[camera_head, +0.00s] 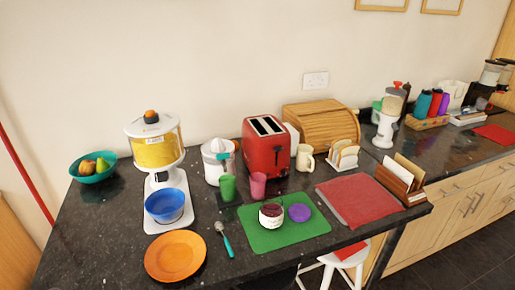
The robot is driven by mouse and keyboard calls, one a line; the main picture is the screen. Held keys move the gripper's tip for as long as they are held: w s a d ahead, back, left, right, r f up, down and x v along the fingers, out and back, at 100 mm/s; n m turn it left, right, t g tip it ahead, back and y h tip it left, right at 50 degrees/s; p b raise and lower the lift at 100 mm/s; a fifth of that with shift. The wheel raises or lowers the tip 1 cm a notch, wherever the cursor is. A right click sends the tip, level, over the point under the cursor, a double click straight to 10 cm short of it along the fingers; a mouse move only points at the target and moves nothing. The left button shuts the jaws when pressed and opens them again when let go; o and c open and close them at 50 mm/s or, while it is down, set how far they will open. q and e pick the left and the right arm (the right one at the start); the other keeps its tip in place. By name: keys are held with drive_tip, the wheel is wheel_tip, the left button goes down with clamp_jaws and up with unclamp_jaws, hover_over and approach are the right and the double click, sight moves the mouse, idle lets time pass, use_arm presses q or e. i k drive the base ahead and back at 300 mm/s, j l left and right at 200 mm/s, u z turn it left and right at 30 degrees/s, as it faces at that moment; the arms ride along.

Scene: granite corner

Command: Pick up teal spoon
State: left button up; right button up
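The teal spoon (226,241) lies on the dark granite counter near its front edge. Its teal handle points toward the front edge and its metal bowl points to the back. It lies between the orange plate (175,257) on its left and the green mat (266,237) on its right, apart from the plate. Neither of my grippers shows in the head view.
A blue bowl (165,205) sits on the white base of a cereal dispenser (155,145) behind the plate. A jar (271,214) and a purple lid (299,212) rest on the mat. Green (228,188) and pink (258,185) cups and a red toaster (266,148) stand behind.

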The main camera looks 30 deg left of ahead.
sight(219, 226)
drive_tip(key=j+u, duration=0.15)
drive_tip(key=u, duration=1.1)
